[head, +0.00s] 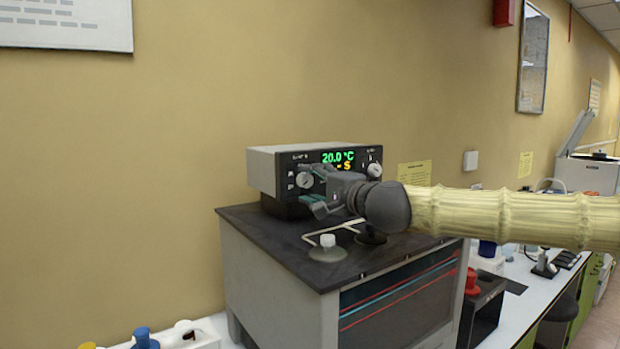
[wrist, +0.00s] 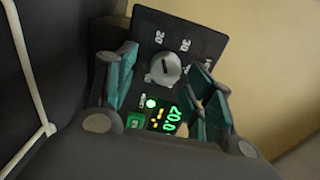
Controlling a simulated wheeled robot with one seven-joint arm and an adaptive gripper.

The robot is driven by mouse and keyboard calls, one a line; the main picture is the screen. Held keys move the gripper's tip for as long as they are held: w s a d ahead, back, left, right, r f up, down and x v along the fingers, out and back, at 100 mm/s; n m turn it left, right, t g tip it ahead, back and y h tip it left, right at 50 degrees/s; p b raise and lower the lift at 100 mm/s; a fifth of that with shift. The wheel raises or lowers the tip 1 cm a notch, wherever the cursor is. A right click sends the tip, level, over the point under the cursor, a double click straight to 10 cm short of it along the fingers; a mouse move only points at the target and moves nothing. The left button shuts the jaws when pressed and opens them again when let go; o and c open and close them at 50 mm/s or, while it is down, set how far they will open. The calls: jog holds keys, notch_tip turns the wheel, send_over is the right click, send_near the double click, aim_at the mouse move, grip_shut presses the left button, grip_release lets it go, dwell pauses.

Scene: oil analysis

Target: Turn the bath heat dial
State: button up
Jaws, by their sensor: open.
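The control unit (head: 268,170) is a pale box with a black front panel. It has a silver knob (head: 304,180) on the left, another (head: 374,170) on the right, and a display (head: 338,157) reading 20.0 °C. My gripper (head: 312,188) is open in front of the left knob. In the wrist view, a round silver dial (wrist: 165,68) with a dark pointer mark and printed numbers around it lies between the teal finger pads of my gripper (wrist: 165,62), with a gap on both sides. I cannot read which dial is labelled bath heat.
The unit stands on a dark-topped bath (head: 275,240) with a white-capped port (head: 328,248) and a pale bent rod (head: 330,232) below my gripper. The wall is close behind. A white bench (head: 515,300) holds other equipment at right.

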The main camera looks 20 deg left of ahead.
jog(key=shift+w+a, duration=0.55)
jog(key=shift+w, duration=0.2)
jog(key=shift+s+a+r, duration=0.1)
jog(key=shift+s+r, duration=0.2)
jog(key=shift+s, duration=0.25)
jog(key=shift+s+r, duration=0.3)
jog(key=shift+s, duration=0.25)
jog(key=shift+w+f, duration=0.45)
jog(key=shift+w, duration=0.25)
jog(key=shift+c, duration=1.2)
jog(key=shift+w+f, duration=0.1)
jog(key=shift+w, duration=0.1)
jog(key=c, duration=0.3)
jog(key=shift+s+a, duration=0.1)
jog(key=shift+s, duration=0.25)
jog(key=c, duration=0.5)
